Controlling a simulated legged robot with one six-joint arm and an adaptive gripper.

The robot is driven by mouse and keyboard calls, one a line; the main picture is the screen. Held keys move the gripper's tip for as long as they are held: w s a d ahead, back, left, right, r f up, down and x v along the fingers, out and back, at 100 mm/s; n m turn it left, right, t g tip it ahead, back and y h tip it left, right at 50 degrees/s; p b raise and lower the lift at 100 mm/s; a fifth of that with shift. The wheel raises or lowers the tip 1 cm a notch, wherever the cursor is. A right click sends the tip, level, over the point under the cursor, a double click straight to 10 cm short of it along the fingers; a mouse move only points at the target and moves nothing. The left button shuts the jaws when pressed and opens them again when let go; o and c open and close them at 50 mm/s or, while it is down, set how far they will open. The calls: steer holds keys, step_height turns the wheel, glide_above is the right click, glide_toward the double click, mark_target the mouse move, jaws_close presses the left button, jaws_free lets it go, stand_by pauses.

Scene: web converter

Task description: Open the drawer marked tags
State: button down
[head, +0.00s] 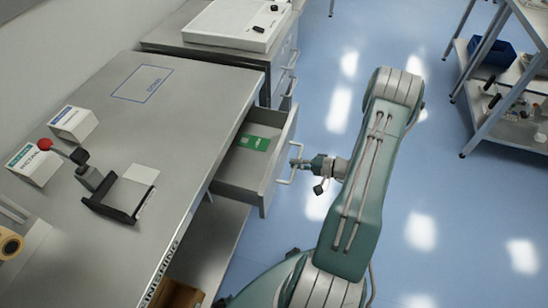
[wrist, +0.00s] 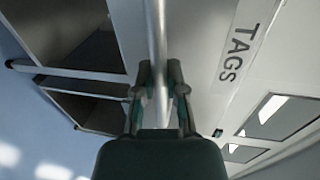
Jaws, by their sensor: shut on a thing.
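The drawer (head: 279,163) under the grey workbench is pulled out, and its inside shows, with a green card (head: 254,142) lying in it. In the wrist view the TAGS label (wrist: 239,50) is on the pale front beside the bar handle (wrist: 156,35). My gripper (head: 297,163) is at the drawer's outer face in the head view. In the wrist view its two fingers are closed around the handle bar, one on each side. The drawer's label is not visible in the head view.
Another drawer cabinet (head: 283,73) stands behind. A shelf rack (head: 500,75) stands at right.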

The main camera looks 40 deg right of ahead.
steer(key=f+v, duration=0.2)
steer(key=v, duration=0.7)
steer(key=s+f+v, duration=0.1)
steer(key=f+v, duration=0.1)
steer(key=v, duration=0.8)
steer(key=shift+s+d+f, duration=0.15)
steer(key=shift+f, duration=0.15)
steer(key=c, duration=0.7)
jaws_free()
steer(key=shift+d+r, duration=0.1)
steer(key=v, duration=1.2)
